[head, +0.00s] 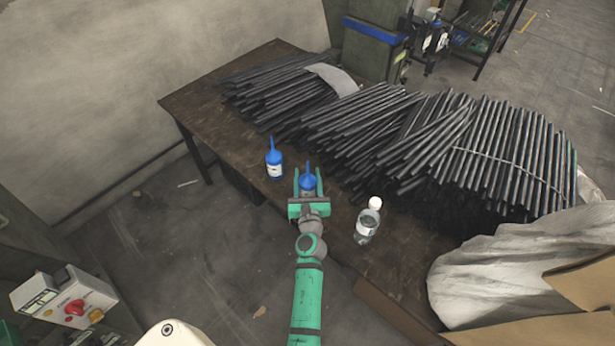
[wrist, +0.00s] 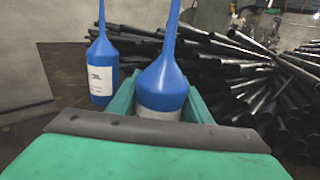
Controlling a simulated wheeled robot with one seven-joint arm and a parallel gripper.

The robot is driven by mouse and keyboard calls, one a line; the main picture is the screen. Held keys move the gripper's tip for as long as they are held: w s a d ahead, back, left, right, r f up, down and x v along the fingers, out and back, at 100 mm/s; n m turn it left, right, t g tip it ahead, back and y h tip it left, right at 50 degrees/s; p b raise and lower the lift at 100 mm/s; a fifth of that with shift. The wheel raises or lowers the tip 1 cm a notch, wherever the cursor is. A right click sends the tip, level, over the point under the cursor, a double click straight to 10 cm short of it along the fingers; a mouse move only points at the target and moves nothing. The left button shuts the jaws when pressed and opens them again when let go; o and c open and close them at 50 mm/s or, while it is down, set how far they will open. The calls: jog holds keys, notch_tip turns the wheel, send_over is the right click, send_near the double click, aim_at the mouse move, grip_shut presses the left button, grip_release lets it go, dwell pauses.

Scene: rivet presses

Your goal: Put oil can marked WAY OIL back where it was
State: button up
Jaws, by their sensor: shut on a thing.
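My gripper (head: 307,182) is at the near edge of the brown table (head: 190,103), its green fingers shut on a blue oil can (head: 308,184) with a tall spout. The held can stands upright between the fingers in the wrist view (wrist: 163,88); its label is mostly hidden behind the gripper. A second blue oil can (head: 274,160) with a white label stands upright on the table just left of my gripper. It also shows at the left in the wrist view (wrist: 102,70). The lettering on both labels is too small to read. Whether the held can touches the table I cannot tell.
A clear bottle with a white cap (head: 367,222) stands to the right of my gripper. Piles of dark rods (head: 400,135) cover the table behind. Grey sheeting (head: 500,262) lies at the right. Bare table shows left of the second can.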

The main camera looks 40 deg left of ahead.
jog(key=shift+f, duration=0.15)
jog(key=o, duration=1.2)
jog(key=shift+o, duration=0.2)
jog(key=shift+d, duration=0.1)
jog(key=v, duration=1.2)
